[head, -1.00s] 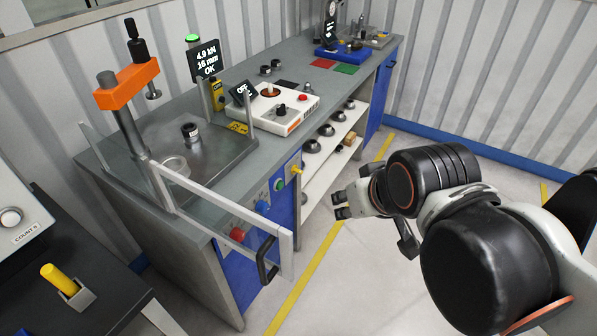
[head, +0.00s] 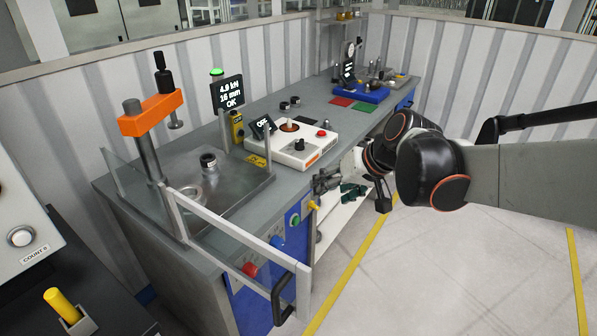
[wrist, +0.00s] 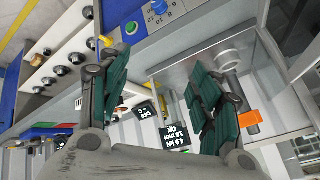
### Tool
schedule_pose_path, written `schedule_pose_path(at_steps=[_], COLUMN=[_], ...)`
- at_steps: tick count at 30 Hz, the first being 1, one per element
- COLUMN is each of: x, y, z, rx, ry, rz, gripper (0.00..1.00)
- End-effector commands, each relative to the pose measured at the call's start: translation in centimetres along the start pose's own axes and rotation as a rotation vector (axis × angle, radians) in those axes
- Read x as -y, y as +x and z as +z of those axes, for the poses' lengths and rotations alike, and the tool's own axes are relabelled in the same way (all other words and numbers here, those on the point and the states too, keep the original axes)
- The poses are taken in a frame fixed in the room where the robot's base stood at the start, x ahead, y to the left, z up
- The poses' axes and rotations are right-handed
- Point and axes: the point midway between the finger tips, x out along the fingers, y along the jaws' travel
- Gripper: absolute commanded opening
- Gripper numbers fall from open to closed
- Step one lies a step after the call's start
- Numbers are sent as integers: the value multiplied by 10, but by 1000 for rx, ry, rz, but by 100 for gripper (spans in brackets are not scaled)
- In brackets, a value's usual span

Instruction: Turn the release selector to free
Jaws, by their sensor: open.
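My gripper (head: 320,182) is open and empty, just off the bench's front edge, near the yellow knob. In the wrist view its dark green finger pads (wrist: 162,75) stand wide apart with nothing between them. The front panel carries a yellow knob (head: 313,204), a green button (head: 295,219), a blue knob (head: 275,242) and a red button (head: 249,269). The wrist view shows the yellow knob (wrist: 106,40), green button (wrist: 131,27) and blue knob (wrist: 160,6) with numbers around it. No release label is readable, so I cannot tell which control is the selector.
A white box (head: 283,152) with a black knob, red button and OFF display stands on the bench. The press (head: 150,123) with an orange arm is left. A guard frame with a black handle (head: 284,299) juts out in front. The floor at right is clear.

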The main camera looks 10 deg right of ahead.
Motion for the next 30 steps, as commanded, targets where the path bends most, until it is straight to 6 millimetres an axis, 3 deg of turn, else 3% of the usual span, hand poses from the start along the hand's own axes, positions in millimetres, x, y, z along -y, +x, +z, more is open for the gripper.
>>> schedule_pose_path(at_steps=[6, 15, 22, 30], x=[-25, -71, -116, -175], y=[49, 117, 169, 227], z=[-43, -85, -102, -101], rx=[-36, -108, -182, -288], ry=[44, 90, 118, 141], rz=[-110, -263, -377, -504], gripper=[58, 58, 58, 58])
